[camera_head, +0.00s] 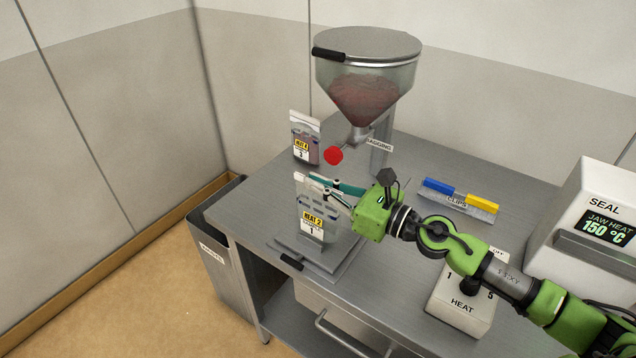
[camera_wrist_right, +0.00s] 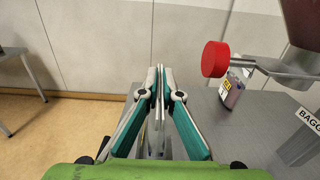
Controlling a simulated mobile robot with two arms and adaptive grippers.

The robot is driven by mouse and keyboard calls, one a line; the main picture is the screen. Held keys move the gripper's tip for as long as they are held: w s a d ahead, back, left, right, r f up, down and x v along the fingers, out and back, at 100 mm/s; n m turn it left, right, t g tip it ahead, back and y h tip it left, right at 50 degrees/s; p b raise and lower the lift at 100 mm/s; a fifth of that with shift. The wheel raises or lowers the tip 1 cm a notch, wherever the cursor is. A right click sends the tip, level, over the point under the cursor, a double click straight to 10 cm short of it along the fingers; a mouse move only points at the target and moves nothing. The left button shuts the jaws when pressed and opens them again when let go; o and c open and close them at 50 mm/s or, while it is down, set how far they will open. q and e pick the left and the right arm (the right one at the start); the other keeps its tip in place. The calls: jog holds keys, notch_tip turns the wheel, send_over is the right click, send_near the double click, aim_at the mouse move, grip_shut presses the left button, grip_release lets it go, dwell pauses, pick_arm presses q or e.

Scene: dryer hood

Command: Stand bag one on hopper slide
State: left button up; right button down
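Bag one (camera_head: 312,226), a clear pouch with a yellow "HEAT 2" label and a "1", is upright at the table's left front. It is over or on a flat metal slide plate (camera_head: 338,262) with a black handle; I cannot tell if its bottom touches. My right gripper (camera_head: 318,184) reaches in from the right with its fingers closed at the bag's upper part. In the right wrist view, the fingertips (camera_wrist_right: 160,72) nearly meet, with a thin sheet edge between them. My left gripper is not in view.
The hopper (camera_head: 366,85) with reddish contents stands behind, a red knob (camera_head: 333,155) on its outlet. Bag three (camera_head: 305,143) stands left of it. A clip tray (camera_head: 459,199), heat box (camera_head: 464,297) and sealer (camera_head: 590,225) are to the right. A grey bin (camera_head: 218,262) is beside the table.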

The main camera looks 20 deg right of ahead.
jog(key=shift+f+b, duration=0.4)
jog(key=shift+f, duration=0.05)
dwell(0.6)
jog(key=c, duration=2.2)
grip_release()
